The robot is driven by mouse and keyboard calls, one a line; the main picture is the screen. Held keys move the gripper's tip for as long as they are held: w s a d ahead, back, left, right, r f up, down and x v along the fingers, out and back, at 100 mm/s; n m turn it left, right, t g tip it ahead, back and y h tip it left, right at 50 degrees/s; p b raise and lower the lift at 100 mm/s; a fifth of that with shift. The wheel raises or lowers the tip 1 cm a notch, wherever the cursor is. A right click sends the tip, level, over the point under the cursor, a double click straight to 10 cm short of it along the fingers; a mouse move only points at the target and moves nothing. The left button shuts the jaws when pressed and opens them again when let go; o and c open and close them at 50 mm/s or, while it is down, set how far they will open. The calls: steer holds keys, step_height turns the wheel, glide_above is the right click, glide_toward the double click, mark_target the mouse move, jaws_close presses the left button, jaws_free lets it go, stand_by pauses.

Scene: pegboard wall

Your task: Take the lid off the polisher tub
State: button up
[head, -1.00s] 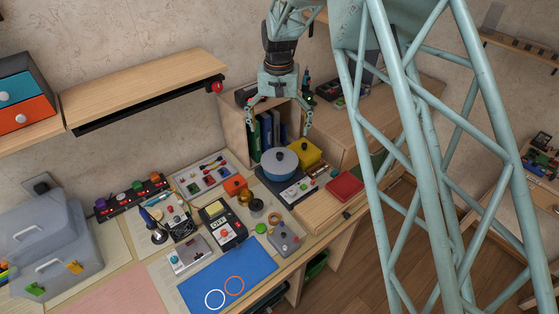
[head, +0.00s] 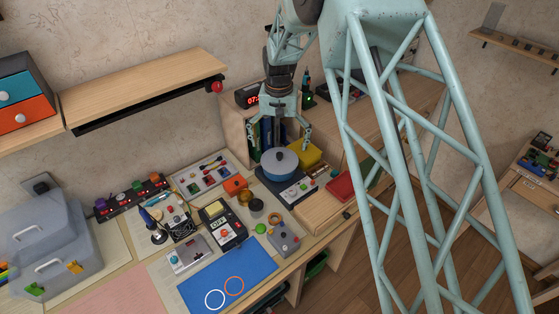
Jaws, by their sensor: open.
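The polisher tub (head: 279,174) is a round pot-like tub on a dark base at the right end of the workbench. Its blue-grey lid (head: 280,160) with a dark knob on top sits on it. My gripper (head: 280,146) points down, open and empty, its fingers spread to the left and right above the lid. From this view I cannot tell the exact gap between the fingertips and the lid.
A yellow box (head: 305,156) stands close behind the tub on the right. A shelf box with upright binders is behind it. A red box (head: 340,186) lies to the right. Meters and small tools crowd the left; the blue mat (head: 240,270) is mostly clear.

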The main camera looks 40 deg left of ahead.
mark_target(280, 154)
steer(key=shift+d+f, duration=0.1)
steer(key=shift+f, duration=2.5)
steer(key=shift+c, duration=0.2)
steer(key=shift+f, duration=0.1)
steer(key=c, duration=3.2)
